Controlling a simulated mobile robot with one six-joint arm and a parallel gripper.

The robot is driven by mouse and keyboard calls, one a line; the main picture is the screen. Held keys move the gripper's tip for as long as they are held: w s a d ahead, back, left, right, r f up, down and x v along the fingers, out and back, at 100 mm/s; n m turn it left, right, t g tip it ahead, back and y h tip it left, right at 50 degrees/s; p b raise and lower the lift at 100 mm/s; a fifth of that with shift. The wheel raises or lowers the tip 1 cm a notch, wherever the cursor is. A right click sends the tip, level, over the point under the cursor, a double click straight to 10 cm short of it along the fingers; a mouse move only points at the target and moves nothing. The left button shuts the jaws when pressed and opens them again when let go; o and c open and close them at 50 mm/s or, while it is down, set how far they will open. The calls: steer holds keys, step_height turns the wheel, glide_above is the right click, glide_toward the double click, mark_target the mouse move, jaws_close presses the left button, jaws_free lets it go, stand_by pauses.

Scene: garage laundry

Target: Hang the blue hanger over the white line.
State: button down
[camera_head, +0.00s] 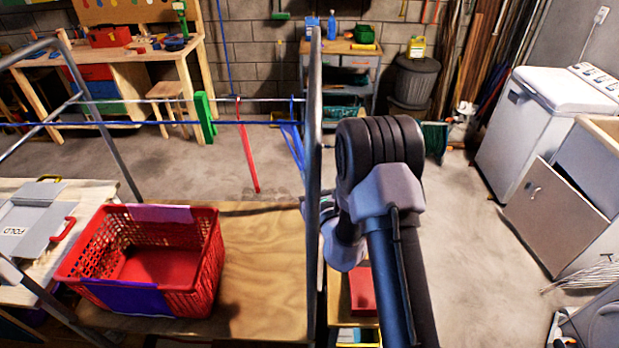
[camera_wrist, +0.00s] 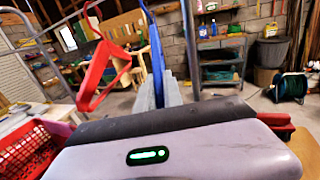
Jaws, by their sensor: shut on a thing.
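The blue hanger (camera_head: 293,148) is seen nearly edge-on beside the rack's near post in the head view. In the wrist view the blue hanger (camera_wrist: 156,45) rises from between the fingertips of my gripper (camera_wrist: 160,90), which is shut on it. The white line (camera_head: 265,99) runs across the rack. In the head view the top of the blue hanger appears at about the line's height; I cannot tell whether its hook touches the line. The post and my arm hide most of my gripper in the head view.
A red hanger (camera_head: 248,150) and a green hanger (camera_head: 205,115) hang left of the blue one. A blue line (camera_head: 150,122) also crosses the rack. The metal post (camera_head: 314,130) stands close to my arm. A red basket (camera_head: 205,265) sits on the wooden table (camera_head: 265,270).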

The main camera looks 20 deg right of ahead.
steer(key=c, duration=1.4)
jaws_free()
steer(key=shift+s+d+p, duration=0.15)
steer(key=shift+s+p, duration=0.85)
steer(key=shift+s, duration=3.4)
steer(key=shift+s+d+p, duration=0.15)
steer(key=shift+s+p, duration=0.85)
steer(key=shift+s, duration=3.35)
